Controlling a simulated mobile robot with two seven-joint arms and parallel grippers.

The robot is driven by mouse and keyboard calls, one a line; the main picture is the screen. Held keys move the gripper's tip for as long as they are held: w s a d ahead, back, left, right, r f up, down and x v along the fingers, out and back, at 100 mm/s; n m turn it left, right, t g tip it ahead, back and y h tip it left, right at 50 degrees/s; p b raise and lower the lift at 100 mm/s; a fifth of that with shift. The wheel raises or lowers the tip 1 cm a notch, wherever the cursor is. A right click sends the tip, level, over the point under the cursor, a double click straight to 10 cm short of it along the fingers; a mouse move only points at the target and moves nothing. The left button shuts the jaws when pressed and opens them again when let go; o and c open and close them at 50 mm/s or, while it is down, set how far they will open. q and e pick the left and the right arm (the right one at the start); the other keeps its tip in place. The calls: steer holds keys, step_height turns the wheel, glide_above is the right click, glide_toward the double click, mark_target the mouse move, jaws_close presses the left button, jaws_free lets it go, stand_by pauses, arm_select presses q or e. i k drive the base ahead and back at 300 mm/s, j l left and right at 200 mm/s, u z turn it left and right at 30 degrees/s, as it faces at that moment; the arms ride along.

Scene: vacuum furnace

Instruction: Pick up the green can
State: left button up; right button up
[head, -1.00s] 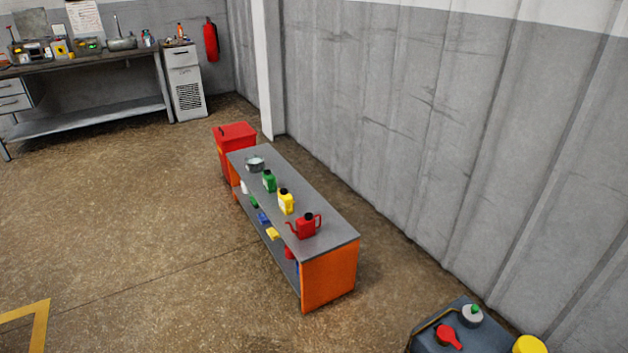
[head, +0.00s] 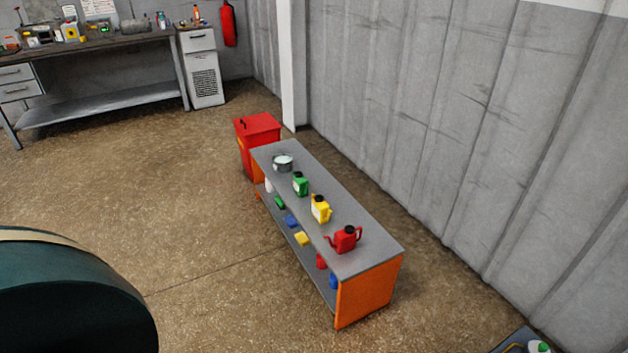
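The green can (head: 300,184) stands upright on the grey top of the orange-sided bench (head: 365,252), between a silver pot (head: 283,163) and a yellow can (head: 320,208). It has a dark cap and a pale label. A second, smaller green item (head: 279,202) lies on the bench's lower shelf. Neither of my grippers shows in the head view.
A red can with a spout (head: 346,239) stands at the bench's near end. A red bin (head: 258,140) is at its far end, and a wall runs along its right. A large dark green rounded object (head: 70,300) fills the lower left. Floor left of the bench is clear.

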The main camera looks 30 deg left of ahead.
mark_target(300, 183)
steer(key=i+j+z, duration=0.1)
steer(key=j, duration=0.25)
steer(key=i+j+z, duration=0.1)
steer(key=j, duration=0.25)
steer(key=j+z, duration=0.1)
steer(key=j, duration=0.3)
steer(key=i+j, duration=0.1)
steer(key=j, duration=0.45)
steer(key=i+j, duration=0.15)
steer(key=j, duration=0.4)
steer(key=i+j, duration=0.1)
steer(key=j, duration=0.45)
steer(key=i+j+z, duration=0.1)
steer(key=j, duration=0.45)
steer(key=i+j, duration=0.35)
steer(key=i, duration=0.2)
steer(key=i+j, duration=0.3)
steer(key=i, duration=0.25)
